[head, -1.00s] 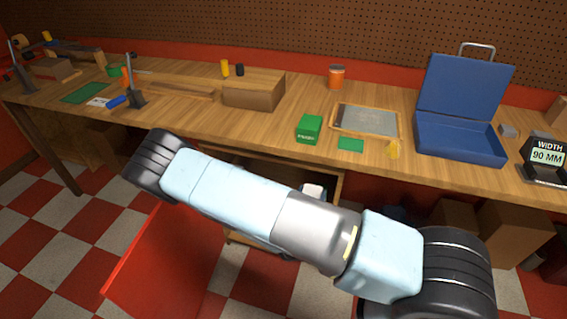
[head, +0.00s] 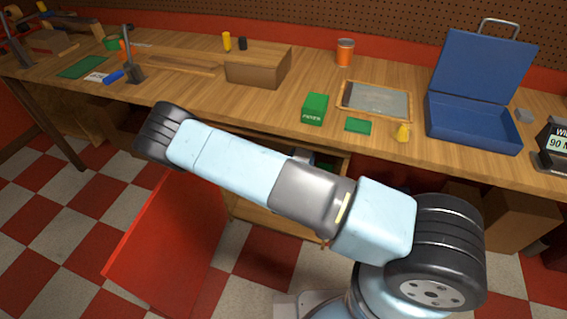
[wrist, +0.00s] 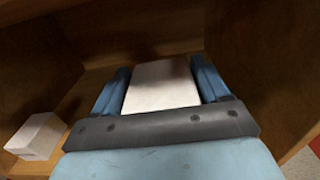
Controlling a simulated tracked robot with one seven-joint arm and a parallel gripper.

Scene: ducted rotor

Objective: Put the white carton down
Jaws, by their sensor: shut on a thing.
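My gripper (wrist: 162,88) shows in the wrist view with its blue fingers on either side of a white carton (wrist: 161,84). It is shut on the carton, which lies between the fingers and extends forward from them. They are inside a brown wooden compartment (wrist: 110,45), low over its floor. I cannot tell whether the carton touches the floor. In the head view my arm hides the gripper and the carton.
A second white box (wrist: 37,135) sits on the compartment floor to the left. Wooden walls stand on both sides. In the head view the bench (head: 200,95) holds a green box (head: 315,108) and an open blue case (head: 475,125). A red panel (head: 165,240) stands left of my arm.

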